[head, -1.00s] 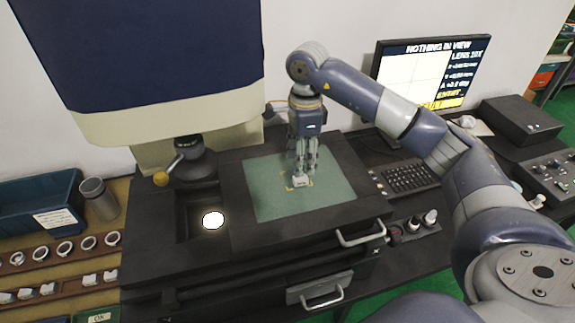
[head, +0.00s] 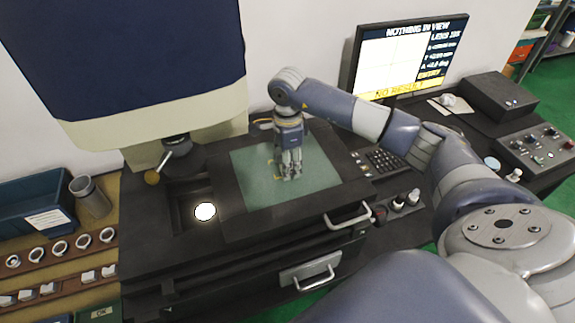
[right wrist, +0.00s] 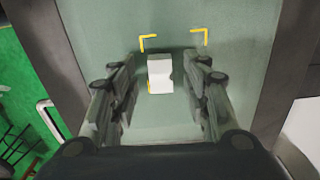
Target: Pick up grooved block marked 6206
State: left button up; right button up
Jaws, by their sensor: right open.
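A small white grooved block (right wrist: 160,73) stands on the green mat (right wrist: 215,30) in the right wrist view, close to yellow corner marks. A notch shows in its right side; no number can be read on it. My right gripper (right wrist: 162,84) is open, with one finger on each side of the block and gaps between. In the head view the right gripper (head: 289,176) points down over the green mat (head: 325,185), and its fingers hide most or all of the block. My left gripper is not in view.
A lit round window (head: 205,211) lies left of the mat, below the big machine head (head: 150,60). Rings (head: 60,248) and white blocks (head: 47,289) sit in racks at the left. A monitor (head: 410,60) reads "NOTHING IN VIEW". A keyboard (head: 385,160) is right of the mat.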

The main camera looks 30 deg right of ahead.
grip_shut()
jog(key=shift+w+r, duration=0.1)
jog(key=shift+r, duration=0.05)
